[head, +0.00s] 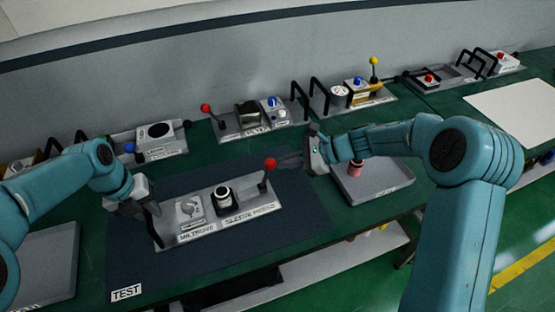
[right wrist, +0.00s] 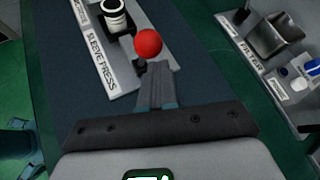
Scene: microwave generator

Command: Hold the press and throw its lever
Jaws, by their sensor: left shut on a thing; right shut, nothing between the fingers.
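The press is a grey base plate (head: 218,222) labelled SLEEVE PRESS, lying on the dark mat; a black-and-white cylinder (head: 223,198) stands on it. Its lever stands at the right end with a red ball knob (head: 270,163), also seen in the right wrist view (right wrist: 148,43). My left gripper (head: 148,212) is shut at the plate's left end on the black handle (head: 153,229), which it partly hides. My right gripper (head: 283,163) is shut and empty, its tips close beside the red knob. In the right wrist view its fingers (right wrist: 155,82) point at the knob; contact cannot be told.
A grey tray (head: 375,190) with a reddish cylinder (head: 356,168) lies under my right arm. Behind the mat (head: 110,255) stand several other units, one with a red-knobbed lever (head: 206,108).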

